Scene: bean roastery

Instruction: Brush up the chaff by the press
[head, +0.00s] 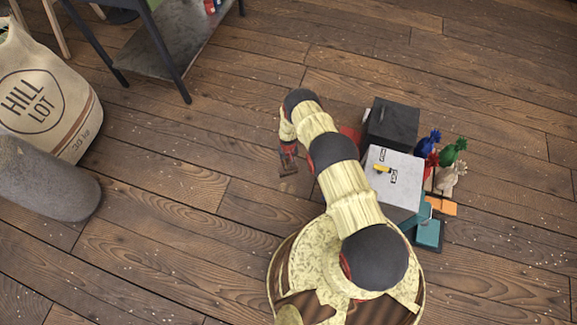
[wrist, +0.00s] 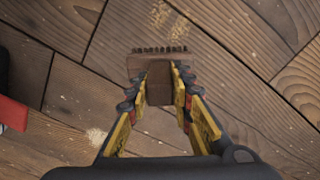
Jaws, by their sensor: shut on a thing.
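My gripper (head: 287,158) is shut on a small brown brush (wrist: 160,82) with a row of dark bristles. In the wrist view the brush is between the fingers, its bristles pointing away from me over the floor. I cannot tell whether the bristles touch the boards. A patch of pale chaff (wrist: 168,18) lies on the floor just beyond the bristles. A smaller pale patch (wrist: 96,135) lies left of the gripper. In the head view, pale flecks are scattered over the floor. I cannot make out a press for certain.
A sack marked HILL LOT (head: 60,110) stands at left, a grey rounded object (head: 45,180) before it. A dark-legged table with a low shelf (head: 180,45) is at the top. The left-centre floor is open.

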